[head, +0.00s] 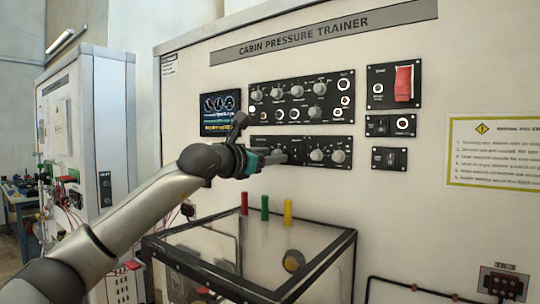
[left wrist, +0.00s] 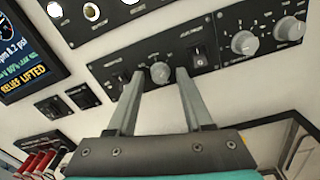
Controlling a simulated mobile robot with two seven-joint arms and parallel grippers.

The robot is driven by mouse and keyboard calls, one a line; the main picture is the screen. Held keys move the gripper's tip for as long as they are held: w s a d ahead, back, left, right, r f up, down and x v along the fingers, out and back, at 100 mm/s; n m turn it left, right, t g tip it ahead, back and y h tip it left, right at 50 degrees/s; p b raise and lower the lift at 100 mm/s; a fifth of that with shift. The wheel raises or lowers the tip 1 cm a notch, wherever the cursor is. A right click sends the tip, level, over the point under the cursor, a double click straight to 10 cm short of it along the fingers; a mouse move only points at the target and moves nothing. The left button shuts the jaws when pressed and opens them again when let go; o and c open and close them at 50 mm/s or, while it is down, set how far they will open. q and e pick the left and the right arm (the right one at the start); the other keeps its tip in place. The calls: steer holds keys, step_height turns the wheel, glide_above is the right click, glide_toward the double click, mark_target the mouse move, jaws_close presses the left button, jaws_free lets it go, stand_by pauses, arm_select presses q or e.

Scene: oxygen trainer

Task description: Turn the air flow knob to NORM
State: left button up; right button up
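The lower black control panel (head: 328,141) sits on the white trainer face below a larger knob panel. My left gripper (head: 281,158) is in front of its left half and hides part of it. In the left wrist view a grey round knob (left wrist: 161,72) lies between the two fingertips of my left gripper (left wrist: 158,80). The fingers are apart, with gaps visible on both sides of the knob. Two larger grey knobs (left wrist: 244,42) and (left wrist: 289,29) sit farther right on this panel. The labels are too small to read, so I cannot tell the air flow knob or its setting. My right gripper is not in view.
The upper knob panel (head: 297,98) is just above. A display screen (head: 220,113) is at left, and a red switch cover (head: 404,83) is at right.

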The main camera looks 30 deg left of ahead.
arm_select(q)
jaws_close()
stand_by(0.5)
steer(key=shift+r+n+b, duration=0.1)
steer(key=shift+n+b, duration=2.65)
steer(key=shift+n, duration=2.25)
steer(key=shift+o, duration=0.6)
jaws_free()
